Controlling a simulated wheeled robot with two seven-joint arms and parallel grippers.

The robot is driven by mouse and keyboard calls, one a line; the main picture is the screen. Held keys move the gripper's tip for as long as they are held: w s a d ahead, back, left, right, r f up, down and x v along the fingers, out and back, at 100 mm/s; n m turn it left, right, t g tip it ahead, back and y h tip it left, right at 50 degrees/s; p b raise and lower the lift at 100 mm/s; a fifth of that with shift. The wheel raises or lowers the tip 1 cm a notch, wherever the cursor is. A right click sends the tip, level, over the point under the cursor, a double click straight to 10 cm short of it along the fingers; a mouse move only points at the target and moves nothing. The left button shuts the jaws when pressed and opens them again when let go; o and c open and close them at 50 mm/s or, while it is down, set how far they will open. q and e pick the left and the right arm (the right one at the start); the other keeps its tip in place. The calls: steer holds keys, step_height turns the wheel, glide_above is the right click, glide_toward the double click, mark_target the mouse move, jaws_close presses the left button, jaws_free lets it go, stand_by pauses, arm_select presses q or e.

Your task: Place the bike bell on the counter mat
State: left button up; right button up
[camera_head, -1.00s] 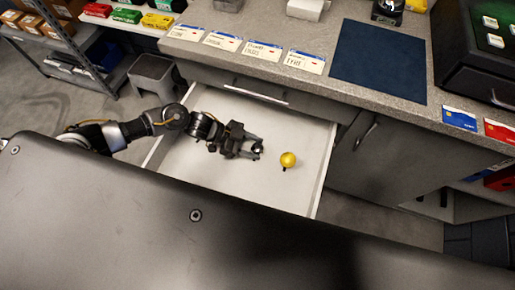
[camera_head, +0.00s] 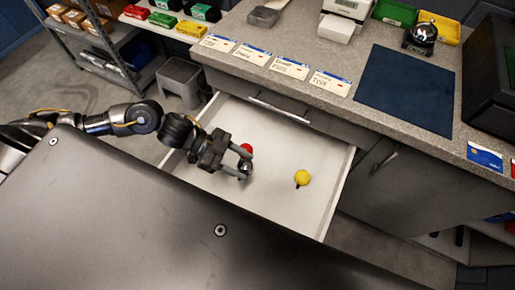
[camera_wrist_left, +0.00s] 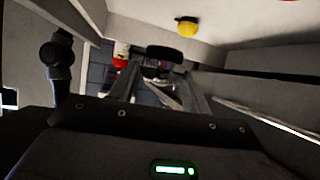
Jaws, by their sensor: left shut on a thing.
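My left gripper (camera_head: 240,166) is over the open drawer and shut on a small dark bell-like thing (camera_head: 245,168). In the left wrist view this dark, rounded thing (camera_wrist_left: 164,53) sits between the fingertips (camera_wrist_left: 155,75). Its underside is partly hidden by the fingers. A yellow bell (camera_head: 302,177) with a dark foot lies in the drawer to the right of the gripper; it also shows in the left wrist view (camera_wrist_left: 187,27). The dark blue counter mat (camera_head: 405,90) lies flat and bare on the grey counter, up and right of the gripper. My right gripper is not in view.
A red thing (camera_head: 246,148) shows just behind the left fingers. The open white drawer (camera_head: 285,210) juts from below the counter. Several price cards (camera_head: 290,68) line the counter's front edge. A chrome bell on a stand (camera_head: 421,35) and a dark box (camera_head: 490,75) flank the mat.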

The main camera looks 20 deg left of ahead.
arm_select(q)
steer(key=s, duration=0.1)
steer(key=s+a+r, duration=0.1)
steer(key=shift+s+a+r, duration=0.3)
steer(key=shift+s+a, duration=0.05)
steer(key=shift+s, duration=0.05)
